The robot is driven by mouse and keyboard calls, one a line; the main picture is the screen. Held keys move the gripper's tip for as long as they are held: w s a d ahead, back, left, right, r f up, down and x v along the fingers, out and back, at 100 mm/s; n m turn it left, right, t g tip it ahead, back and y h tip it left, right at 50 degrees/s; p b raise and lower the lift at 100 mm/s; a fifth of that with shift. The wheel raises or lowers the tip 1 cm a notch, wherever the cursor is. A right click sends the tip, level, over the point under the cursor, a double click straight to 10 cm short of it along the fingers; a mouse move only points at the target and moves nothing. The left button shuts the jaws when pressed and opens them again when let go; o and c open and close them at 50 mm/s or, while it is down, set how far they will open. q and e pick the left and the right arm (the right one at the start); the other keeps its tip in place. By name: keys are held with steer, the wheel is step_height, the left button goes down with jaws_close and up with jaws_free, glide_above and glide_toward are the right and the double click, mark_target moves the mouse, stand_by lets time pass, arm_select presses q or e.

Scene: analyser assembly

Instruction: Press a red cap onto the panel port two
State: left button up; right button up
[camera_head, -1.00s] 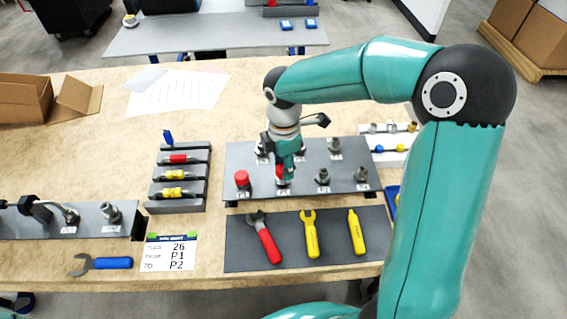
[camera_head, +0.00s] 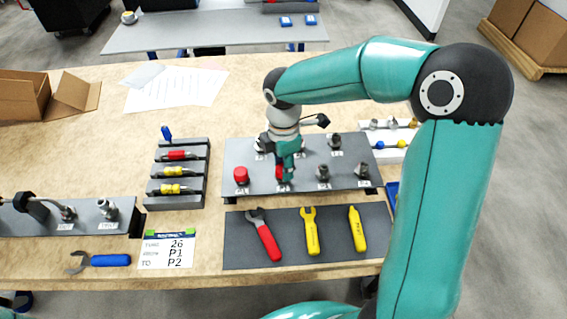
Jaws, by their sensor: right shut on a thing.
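The grey panel (camera_head: 233,152) lies on the wooden bench with metal ports and small labels on it. My right gripper (camera_head: 281,172) points down over the front row of the panel, at the second position from the left. It is shut on a red cap (camera_head: 279,173), which is partly hidden by the fingers. The cap is at or just above the port there; I cannot tell whether they touch. Another red cap (camera_head: 241,174) sits on the front-left port. My left gripper does not show.
A dark mat (camera_head: 285,229) with red and yellow tools lies in front of the panel. A grey rack (camera_head: 178,201) with red and yellow parts stands to the left.

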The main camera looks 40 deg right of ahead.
steer(key=shift+f, duration=0.2)
steer(key=o, duration=0.8)
steer(key=shift+o, duration=0.2)
step_height(320, 180, up, 12)
steer(key=shift+f, duration=0.1)
